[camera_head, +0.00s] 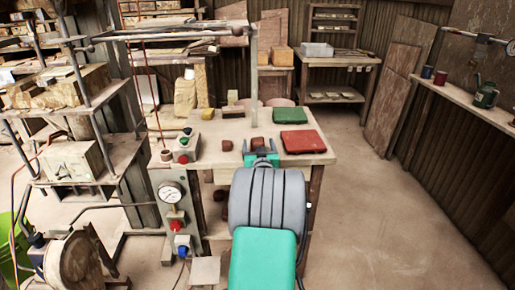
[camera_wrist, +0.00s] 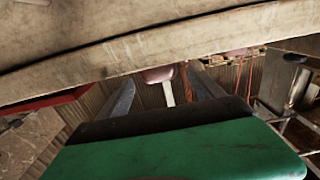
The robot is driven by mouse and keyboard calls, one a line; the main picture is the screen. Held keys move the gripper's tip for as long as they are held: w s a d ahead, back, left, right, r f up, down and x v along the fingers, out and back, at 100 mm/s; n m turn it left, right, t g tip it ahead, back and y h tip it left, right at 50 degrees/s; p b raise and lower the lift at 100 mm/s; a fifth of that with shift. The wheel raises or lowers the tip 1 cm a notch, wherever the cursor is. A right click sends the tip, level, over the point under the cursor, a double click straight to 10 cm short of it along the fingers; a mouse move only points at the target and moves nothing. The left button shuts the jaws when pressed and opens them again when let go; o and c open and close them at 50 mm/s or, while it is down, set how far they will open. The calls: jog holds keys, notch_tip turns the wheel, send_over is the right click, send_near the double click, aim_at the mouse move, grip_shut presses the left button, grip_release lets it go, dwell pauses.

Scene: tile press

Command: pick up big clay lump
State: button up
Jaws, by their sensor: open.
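The big clay lump (camera_head: 258,143), reddish brown, sits on the worktable by my gripper (camera_head: 261,156), partly hidden by it. In the wrist view, which looks upside down, a pinkish lump (camera_wrist: 158,75) shows between the two fingers, against the table. My gripper (camera_wrist: 165,92) is open, fingers spread, with a visible gap to the lump. I cannot tell whether the lump is inside the finger reach.
A smaller brown lump (camera_head: 227,146) lies just left of it. A red slab (camera_head: 302,141) and a green slab (camera_head: 290,115) lie right and behind. A button box (camera_head: 185,147) stands left. A metal press post (camera_head: 254,80) rises behind. Floor at right is clear.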

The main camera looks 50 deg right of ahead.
aim_at(258, 140)
jog(key=x, duration=0.3)
jog(key=shift+w+d, duration=0.1)
jog(key=shift+w, duration=0.05)
jog(key=shift+r, duration=0.1)
grip_shut()
dwell(0.5)
